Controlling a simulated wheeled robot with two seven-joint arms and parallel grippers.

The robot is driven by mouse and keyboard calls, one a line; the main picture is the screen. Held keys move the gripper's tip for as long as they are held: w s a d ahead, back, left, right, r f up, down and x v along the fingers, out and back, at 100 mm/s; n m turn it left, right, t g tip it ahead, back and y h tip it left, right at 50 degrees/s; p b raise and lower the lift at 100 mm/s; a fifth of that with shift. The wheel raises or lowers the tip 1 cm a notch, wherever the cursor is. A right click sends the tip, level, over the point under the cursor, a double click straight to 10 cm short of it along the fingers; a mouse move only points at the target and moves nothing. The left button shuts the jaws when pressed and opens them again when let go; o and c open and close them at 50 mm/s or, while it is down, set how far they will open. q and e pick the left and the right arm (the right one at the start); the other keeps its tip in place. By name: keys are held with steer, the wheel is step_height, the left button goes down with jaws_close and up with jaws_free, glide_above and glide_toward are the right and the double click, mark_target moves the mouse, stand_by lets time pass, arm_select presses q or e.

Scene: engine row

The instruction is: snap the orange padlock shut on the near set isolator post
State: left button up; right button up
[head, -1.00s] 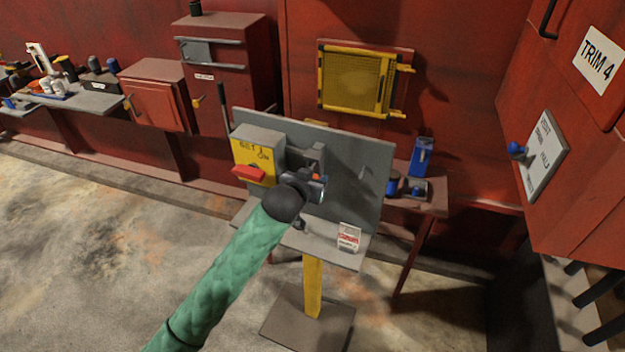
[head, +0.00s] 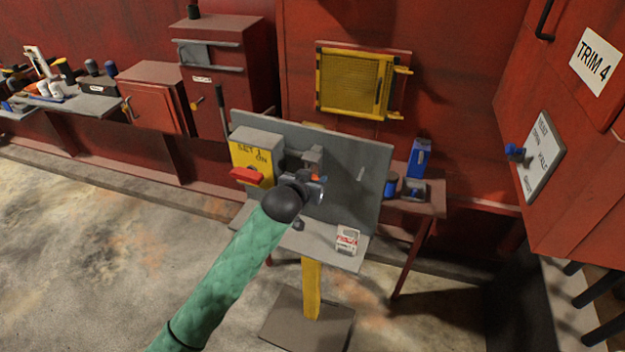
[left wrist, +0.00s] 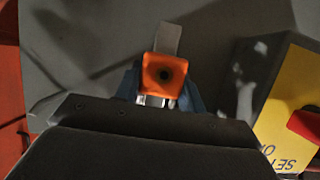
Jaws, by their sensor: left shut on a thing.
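The orange padlock (left wrist: 164,74) sits between the fingers of my left gripper (left wrist: 160,98) in the left wrist view. In the head view only a small orange patch of the padlock (head: 316,178) shows at my left gripper (head: 314,187), which is shut on it. The isolator box (head: 257,155), yellow-faced with a red handle (head: 247,176), stands left of the gripper on a grey panel. A grey bracket (head: 313,156), likely the post, sticks out just above the gripper; a grey tab (left wrist: 168,40) shows beyond the padlock in the wrist view. Whether they touch is hidden. My right gripper is out of view.
The grey back panel (head: 355,150) stands close behind the gripper. A red-and-white tag (head: 347,239) lies on the stand's shelf. A red side table (head: 432,205) with blue items is to the right. Floor at left is open.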

arm_select(q)
steer(key=shift+r, duration=1.2)
steer(key=shift+f, duration=0.45)
steer(key=shift+f, duration=0.1)
steer(key=o, duration=1.1)
steer(key=shift+o, duration=0.2)
